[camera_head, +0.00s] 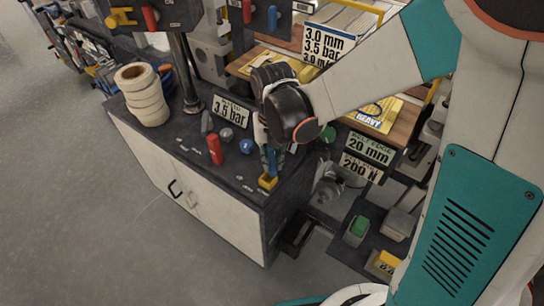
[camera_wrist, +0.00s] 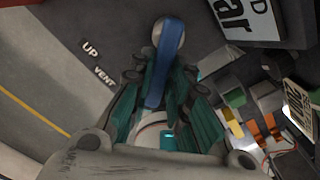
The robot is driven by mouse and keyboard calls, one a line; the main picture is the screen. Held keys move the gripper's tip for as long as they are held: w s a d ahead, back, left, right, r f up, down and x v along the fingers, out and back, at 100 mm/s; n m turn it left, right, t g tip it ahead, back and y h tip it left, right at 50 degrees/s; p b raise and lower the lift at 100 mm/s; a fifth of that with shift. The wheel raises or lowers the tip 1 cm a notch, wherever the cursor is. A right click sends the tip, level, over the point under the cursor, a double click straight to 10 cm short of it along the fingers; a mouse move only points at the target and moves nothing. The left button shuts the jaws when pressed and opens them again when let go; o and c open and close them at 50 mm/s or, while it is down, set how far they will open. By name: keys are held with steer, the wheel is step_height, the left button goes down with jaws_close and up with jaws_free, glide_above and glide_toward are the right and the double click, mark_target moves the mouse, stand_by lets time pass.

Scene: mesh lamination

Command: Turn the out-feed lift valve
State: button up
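A blue valve lever (camera_wrist: 165,62) lies between my gripper's teal fingers in the wrist view, with a round pale end at its far tip. The words UP and VENT are printed on the dark top to its left. My gripper (camera_wrist: 165,85) is drawn in close on both sides of the lever and looks shut on it. In the head view my gripper (camera_head: 268,160) points down at the right front corner of the dark cabinet top. The valve's base is mostly hidden by the gripper.
Signs and machine parts crowd the right. The floor at left is clear.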

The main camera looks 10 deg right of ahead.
steer(key=shift+o, duration=1.1)
